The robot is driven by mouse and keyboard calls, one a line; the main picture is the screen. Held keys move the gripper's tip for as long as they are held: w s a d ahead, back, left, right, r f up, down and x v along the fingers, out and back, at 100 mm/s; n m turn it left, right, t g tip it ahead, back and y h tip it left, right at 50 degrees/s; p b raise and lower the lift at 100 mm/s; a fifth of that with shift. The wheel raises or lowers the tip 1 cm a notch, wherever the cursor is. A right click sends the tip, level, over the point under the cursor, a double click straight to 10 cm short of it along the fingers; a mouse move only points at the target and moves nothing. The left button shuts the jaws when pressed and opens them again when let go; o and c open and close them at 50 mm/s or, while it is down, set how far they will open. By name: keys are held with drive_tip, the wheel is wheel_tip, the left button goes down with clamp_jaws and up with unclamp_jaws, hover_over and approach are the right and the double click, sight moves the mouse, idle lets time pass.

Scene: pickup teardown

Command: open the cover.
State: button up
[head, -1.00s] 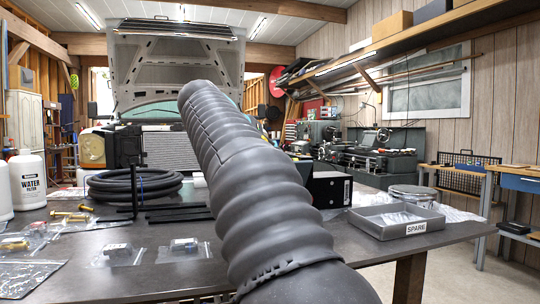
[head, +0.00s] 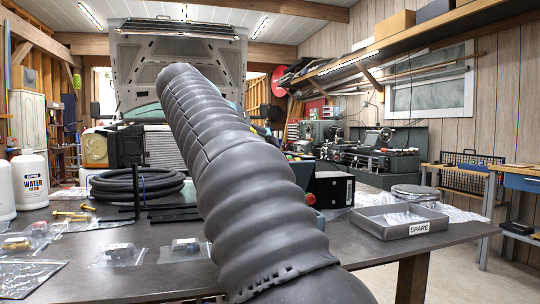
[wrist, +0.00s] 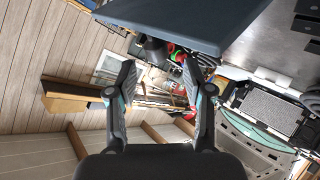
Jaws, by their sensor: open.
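My gripper (wrist: 158,72) is open and empty in the wrist view, with its two fingers apart. A flat dark blue-grey panel (wrist: 195,18) lies close beyond the fingertips at the top of that view, apart from them. I cannot tell whether this panel is the cover. In the head view my ribbed dark arm fills the middle and hides the gripper and much of the table behind it. A black box (head: 330,188) with a white label shows just right of the arm, partly hidden.
Open floor shows at the right.

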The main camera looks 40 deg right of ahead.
drive_tip(key=v, duration=0.7)
